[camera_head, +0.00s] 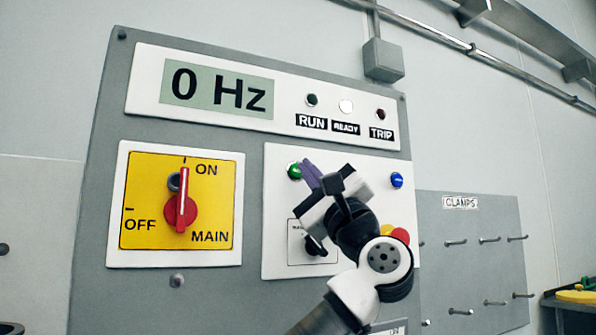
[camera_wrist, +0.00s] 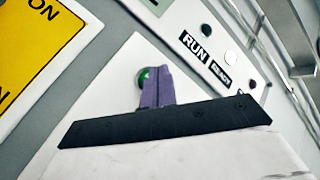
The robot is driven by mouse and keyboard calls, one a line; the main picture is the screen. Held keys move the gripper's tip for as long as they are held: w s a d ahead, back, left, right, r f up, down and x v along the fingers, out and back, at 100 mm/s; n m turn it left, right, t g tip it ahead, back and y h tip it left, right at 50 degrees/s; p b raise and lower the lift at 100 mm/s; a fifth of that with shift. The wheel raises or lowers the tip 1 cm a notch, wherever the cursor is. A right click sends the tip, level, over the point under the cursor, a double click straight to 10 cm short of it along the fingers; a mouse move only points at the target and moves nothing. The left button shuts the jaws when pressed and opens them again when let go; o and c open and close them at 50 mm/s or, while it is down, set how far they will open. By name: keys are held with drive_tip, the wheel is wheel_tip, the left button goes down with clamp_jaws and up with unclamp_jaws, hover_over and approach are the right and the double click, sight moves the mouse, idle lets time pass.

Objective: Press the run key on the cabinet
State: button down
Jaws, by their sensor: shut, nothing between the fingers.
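The grey cabinet (camera_head: 200,70) fills the middle of the head view. A green key (camera_head: 294,171) sits on its white lower right panel, below the RUN lamp (camera_head: 312,100); the green key also shows in the wrist view (camera_wrist: 146,76). My gripper (camera_head: 311,174) is shut and empty, its purple fingers just right of the green key in the head view. In the wrist view the shut fingers (camera_wrist: 158,88) overlap the key's right side. I cannot tell whether they touch it. The display (camera_head: 218,90) reads 0 Hz. The READY lamp (camera_head: 346,106) looks white; the RUN lamp looks dark.
A red main switch (camera_head: 180,212) points to ON on a yellow plate. A blue button (camera_head: 397,180) and a red and yellow control (camera_head: 400,237) sit right of my gripper. A black knob (camera_head: 314,246) lies below it. A clamps board (camera_head: 470,260) hangs at the right.

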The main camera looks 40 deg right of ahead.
drive_tip(key=shift+w, duration=0.15)
drive_tip(key=shift+w+d, duration=0.1)
drive_tip(key=shift+w, duration=0.2)
drive_tip(key=shift+w+d, duration=0.1)
drive_tip(key=shift+w, duration=0.3)
idle(0.9)
idle(0.3)
drive_tip(key=shift+s+a, duration=0.2)
drive_tip(key=shift+s, duration=0.6)
drive_tip(key=shift+s+a+b, duration=0.2)
drive_tip(key=shift+s+b, duration=0.2)
drive_tip(key=shift+s, duration=0.4)
drive_tip(key=shift+s+a+b, duration=0.2)
drive_tip(key=shift+s+b, duration=0.15)
drive_tip(key=shift+s, duration=0.5)
drive_tip(key=shift+s+a+b, duration=0.2)
drive_tip(key=shift+s+b, duration=0.2)
drive_tip(key=shift+s, duration=0.4)
drive_tip(key=shift+s+f, duration=0.1)
drive_tip(key=shift+f, duration=0.05)
